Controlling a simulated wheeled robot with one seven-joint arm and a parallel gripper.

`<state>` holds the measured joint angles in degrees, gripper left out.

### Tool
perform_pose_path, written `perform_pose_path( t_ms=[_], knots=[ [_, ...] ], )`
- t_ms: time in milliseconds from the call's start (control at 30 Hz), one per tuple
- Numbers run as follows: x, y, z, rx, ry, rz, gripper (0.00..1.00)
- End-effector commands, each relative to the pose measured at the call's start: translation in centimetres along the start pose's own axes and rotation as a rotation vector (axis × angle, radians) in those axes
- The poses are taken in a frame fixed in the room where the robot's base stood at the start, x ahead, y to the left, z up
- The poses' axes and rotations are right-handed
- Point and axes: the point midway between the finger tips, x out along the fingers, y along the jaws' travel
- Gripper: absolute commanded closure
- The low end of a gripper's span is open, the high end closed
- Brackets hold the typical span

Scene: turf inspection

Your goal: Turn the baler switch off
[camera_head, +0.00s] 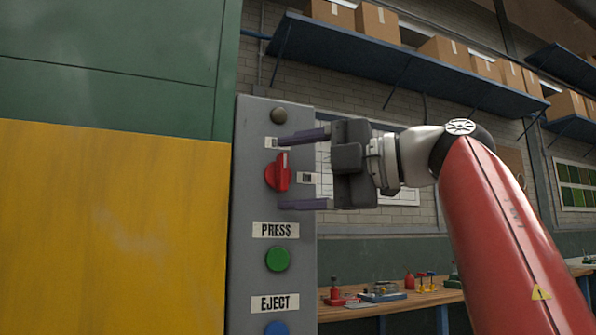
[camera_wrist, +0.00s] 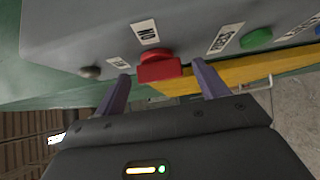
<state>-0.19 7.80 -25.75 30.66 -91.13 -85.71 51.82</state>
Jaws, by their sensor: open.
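The red baler switch (camera_head: 278,172) is a rotary knob on a grey control panel (camera_head: 243,215). Its raised handle looks upright in the head view, and an ON label (camera_head: 307,179) sits to its right. A label above it is partly hidden by a finger. My gripper (camera_head: 273,172) is open in front of the panel, one finger above the knob and one below, with nothing held. In the wrist view the knob (camera_wrist: 160,68) lies between the two fingers (camera_wrist: 160,72), with gaps showing on both sides.
Below the switch are a green PRESS button (camera_head: 278,259) and a blue EJECT button (camera_head: 276,328). A small dark knob or lamp (camera_head: 279,115) is above. A yellow and green machine body (camera_head: 110,220) stands left. A workbench (camera_head: 400,301) with tools is behind.

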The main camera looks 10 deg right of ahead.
Motion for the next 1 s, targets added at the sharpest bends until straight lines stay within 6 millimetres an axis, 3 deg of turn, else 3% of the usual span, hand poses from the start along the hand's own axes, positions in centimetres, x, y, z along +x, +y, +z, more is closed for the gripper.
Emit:
perform_pose_path(
  t_ms=[167,533,1000],
  knots=[
    [-1.2,0.0,0.1,0.001,-0.005,-0.001,0.27],
    [-6.9,0.0,0.1,0.001,-0.004,0.000,0.27],
    [-7.8,0.0,0.0,0.000,0.001,0.000,0.27]
  ],
)
